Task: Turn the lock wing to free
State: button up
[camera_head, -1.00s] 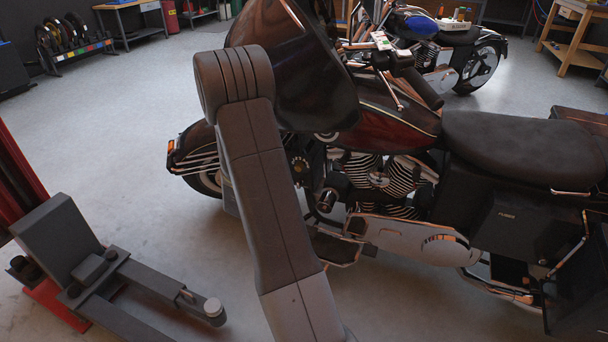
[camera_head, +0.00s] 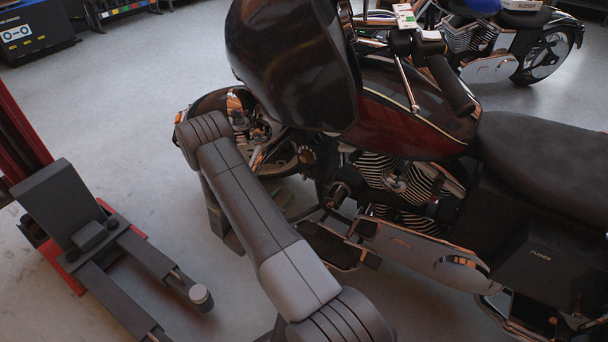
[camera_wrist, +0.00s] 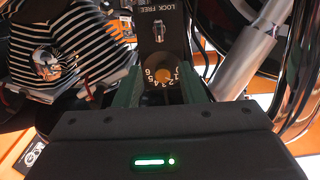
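In the wrist view a dark panel (camera_wrist: 175,50) carries the words LOCK FREE near its top. A small metal lock wing (camera_wrist: 158,31) sits beside the lettering, roughly in line with the picture's vertical; which word it points to is too small to tell. Nearer to me is a numbered dial with an orange-brown centre (camera_wrist: 160,75). My gripper (camera_wrist: 158,85) has its two green fingers apart, one on each side of the dial, with nothing visibly held. The lock wing is beyond the fingertips. In the head view the gripper and panel cannot be made out.
The dark red motorcycle (camera_head: 410,115) fills the middle and right of the head view, its engine fins (camera_wrist: 75,35) close left of the panel in the wrist view. A metal tube (camera_wrist: 245,60) and cables stand close right. A lift arm (camera_head: 135,260) lies at left.

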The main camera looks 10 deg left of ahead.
aim_at(303, 175)
jog(key=b+x, duration=0.1)
jog(key=x, duration=1.1)
jog(key=shift+b, duration=0.3)
grip_shut()
